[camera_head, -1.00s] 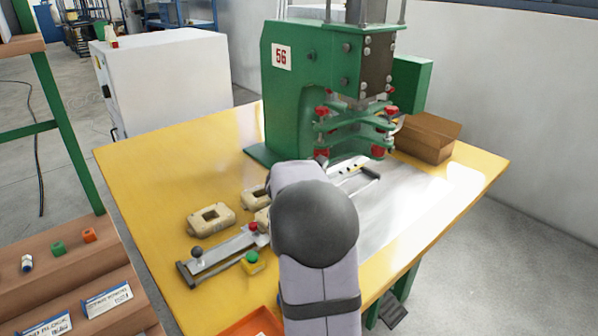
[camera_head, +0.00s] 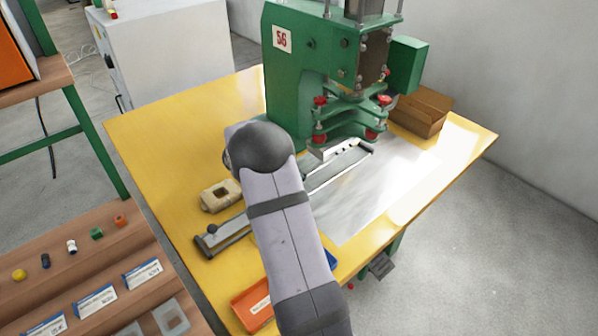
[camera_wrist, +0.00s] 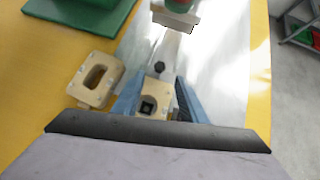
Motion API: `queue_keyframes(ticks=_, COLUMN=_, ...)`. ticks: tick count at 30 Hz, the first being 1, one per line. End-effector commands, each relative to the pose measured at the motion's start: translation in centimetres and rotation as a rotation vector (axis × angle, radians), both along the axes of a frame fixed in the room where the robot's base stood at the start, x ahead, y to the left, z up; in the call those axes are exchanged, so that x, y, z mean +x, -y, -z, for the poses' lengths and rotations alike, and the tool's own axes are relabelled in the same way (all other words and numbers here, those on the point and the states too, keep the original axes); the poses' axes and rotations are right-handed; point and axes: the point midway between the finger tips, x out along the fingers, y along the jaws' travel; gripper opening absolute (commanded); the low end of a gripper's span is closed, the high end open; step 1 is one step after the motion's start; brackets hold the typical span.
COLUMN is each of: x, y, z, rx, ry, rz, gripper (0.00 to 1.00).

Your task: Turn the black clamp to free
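In the head view a black ball knob (camera_head: 212,229) stands at the left end of a flat metal rail fixture (camera_head: 235,229). In the wrist view a small black knob (camera_wrist: 159,67) shows just beyond my fingertips; I cannot tell whether it is the same one. My gripper (camera_wrist: 160,80) has its two blue fingers apart. A beige block (camera_wrist: 158,98) with a dark square opening shows between and below them, with no clear contact. In the head view my arm hides the gripper and the fixture's middle. Which way the clamp is turned cannot be told.
A beige block with an oval hole (camera_wrist: 97,80) lies left of my gripper. The green press (camera_head: 310,75) stands behind, over a shiny metal sheet (camera_head: 385,195). An orange tray (camera_head: 252,304) is at the table's front edge. The yellow table (camera_head: 165,130) is clear at back left.

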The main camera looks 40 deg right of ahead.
Motion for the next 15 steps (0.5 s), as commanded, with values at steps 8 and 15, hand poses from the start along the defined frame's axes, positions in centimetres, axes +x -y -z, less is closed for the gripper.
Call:
queue_keyframes(ticks=8, x=0.2, y=1.8, z=1.7, rx=0.001, ry=-0.002, rz=0.003, gripper=0.39)
queue_keyframes(ticks=15, x=0.7, y=3.8, z=3.8, rx=0.000, ry=-0.001, rz=0.002, gripper=0.39)
